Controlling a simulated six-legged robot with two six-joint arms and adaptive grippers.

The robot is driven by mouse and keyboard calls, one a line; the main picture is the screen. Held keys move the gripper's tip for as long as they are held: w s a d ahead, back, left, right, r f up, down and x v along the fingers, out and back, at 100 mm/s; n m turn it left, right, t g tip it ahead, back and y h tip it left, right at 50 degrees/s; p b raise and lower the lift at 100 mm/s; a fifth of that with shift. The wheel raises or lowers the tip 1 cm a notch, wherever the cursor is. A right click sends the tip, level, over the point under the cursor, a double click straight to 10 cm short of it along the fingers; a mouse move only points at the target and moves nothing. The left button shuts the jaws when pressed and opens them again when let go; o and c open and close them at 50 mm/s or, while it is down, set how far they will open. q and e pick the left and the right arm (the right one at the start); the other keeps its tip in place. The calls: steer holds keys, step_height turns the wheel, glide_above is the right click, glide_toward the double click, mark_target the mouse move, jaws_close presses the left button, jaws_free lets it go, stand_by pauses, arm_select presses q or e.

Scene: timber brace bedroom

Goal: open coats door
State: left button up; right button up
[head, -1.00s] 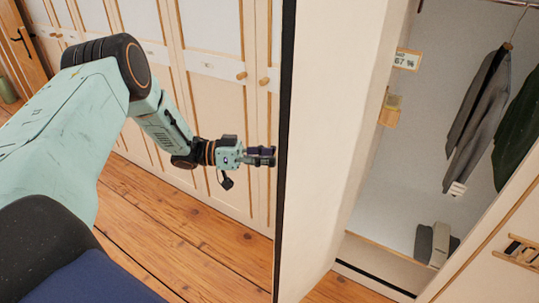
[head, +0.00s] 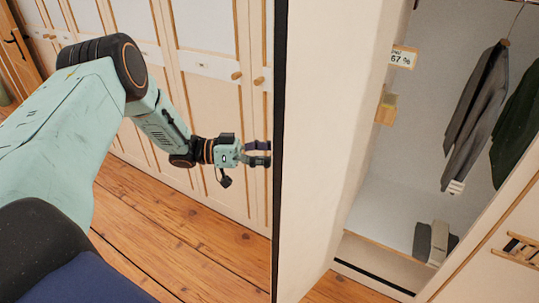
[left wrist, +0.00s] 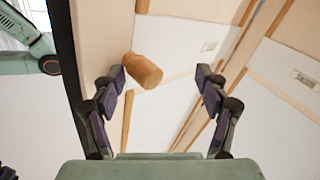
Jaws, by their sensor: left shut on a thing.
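The coats door (head: 325,140) stands open, its pale inner face showing in the head view and its dark edge towards me. Its round wooden knob (left wrist: 143,71) shows in the left wrist view on the outer face; the door hides it in the head view. My left gripper (head: 268,153) is at the door's outer side, close to the dark edge. My right gripper is not in view.
Right of the door is the open wardrobe, with a grey coat (head: 475,115) and a dark green garment (head: 520,125) hanging and shoes (head: 435,242) at the bottom. A row of shut doors (head: 215,100) stands behind my left arm. The wooden floor (head: 180,240) is clear.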

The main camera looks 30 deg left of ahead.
arm_select(q)
steer(key=shift+s+a+r, duration=0.2)
steer(key=shift+r, duration=0.05)
steer(key=shift+c, duration=0.2)
steer(key=shift+w+f, duration=0.15)
steer(key=shift+w, duration=0.05)
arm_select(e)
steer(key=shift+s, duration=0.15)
arm_select(q)
steer(key=shift+s, duration=0.15)
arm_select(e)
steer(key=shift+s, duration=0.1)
arm_select(q)
steer(key=v, duration=1.1)
steer(key=shift+s+a, duration=0.3)
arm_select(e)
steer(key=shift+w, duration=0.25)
arm_select(q)
steer(key=shift+w+f, duration=0.1)
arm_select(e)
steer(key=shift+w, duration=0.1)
